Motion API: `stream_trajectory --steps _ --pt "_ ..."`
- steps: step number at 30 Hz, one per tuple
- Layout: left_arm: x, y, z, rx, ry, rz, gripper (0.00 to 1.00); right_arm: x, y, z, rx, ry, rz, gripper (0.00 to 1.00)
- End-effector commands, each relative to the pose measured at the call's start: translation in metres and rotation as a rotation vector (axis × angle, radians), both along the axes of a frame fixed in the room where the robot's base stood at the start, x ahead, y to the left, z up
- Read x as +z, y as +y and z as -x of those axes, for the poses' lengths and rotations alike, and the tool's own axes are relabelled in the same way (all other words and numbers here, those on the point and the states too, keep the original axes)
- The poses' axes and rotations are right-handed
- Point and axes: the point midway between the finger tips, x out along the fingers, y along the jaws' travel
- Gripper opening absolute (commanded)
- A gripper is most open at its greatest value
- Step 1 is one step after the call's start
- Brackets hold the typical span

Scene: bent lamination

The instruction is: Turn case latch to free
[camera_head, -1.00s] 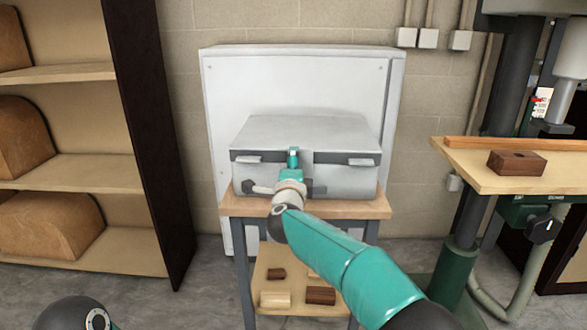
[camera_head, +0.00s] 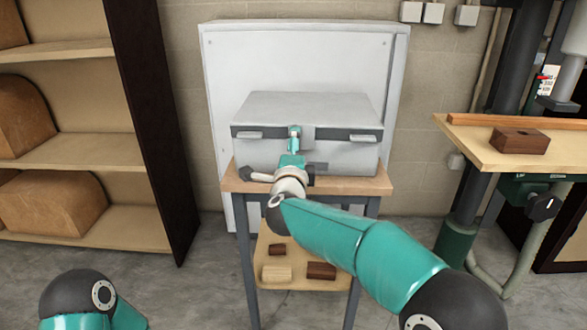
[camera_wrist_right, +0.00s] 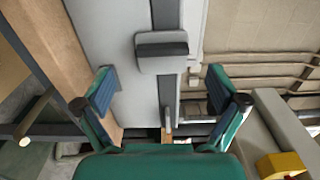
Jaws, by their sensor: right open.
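A silver-grey case (camera_head: 345,153) sits closed on a small wood-topped stand (camera_head: 350,184). A dark band runs along its front, with a left latch (camera_head: 249,135) and a right latch (camera_head: 363,138). My right gripper (camera_head: 295,133) is in front of the case's middle, between the two latches. In the right wrist view, my right gripper (camera_wrist_right: 163,95) has its fingers spread wide with nothing between them. A grey latch (camera_wrist_right: 162,52) on the dark band shows beyond the fingertips, apart from them. My left gripper is out of frame; only part of my left arm shows at lower left.
A white panel (camera_head: 225,75) stands behind the case. Wooden shelves (camera_head: 85,148) are at left. A drill-press table (camera_head: 470,155) with a dark wooden block (camera_head: 520,141) is at right. The stand's lower shelf (camera_head: 295,256) holds several small blocks.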

Motion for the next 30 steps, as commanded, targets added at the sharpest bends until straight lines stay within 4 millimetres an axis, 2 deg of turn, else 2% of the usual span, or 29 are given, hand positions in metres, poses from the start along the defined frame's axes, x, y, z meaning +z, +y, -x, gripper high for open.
stream_trajectory --steps 6,13,19,27,30 --pt "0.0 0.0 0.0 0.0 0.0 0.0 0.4 0.0 0.001 0.039 0.003 0.001 0.0 0.96" --pt "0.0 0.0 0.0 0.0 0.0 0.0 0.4 -0.001 0.002 0.069 0.001 0.001 0.0 0.96" --pt "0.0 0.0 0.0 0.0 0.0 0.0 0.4 -0.001 0.001 0.077 0.0 0.001 -0.001 0.96" --pt "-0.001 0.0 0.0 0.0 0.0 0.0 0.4 -0.002 0.001 0.077 -0.001 0.001 -0.001 0.96" --pt "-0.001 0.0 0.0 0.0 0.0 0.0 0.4 -0.005 -0.007 0.073 -0.014 0.006 -0.001 0.96"
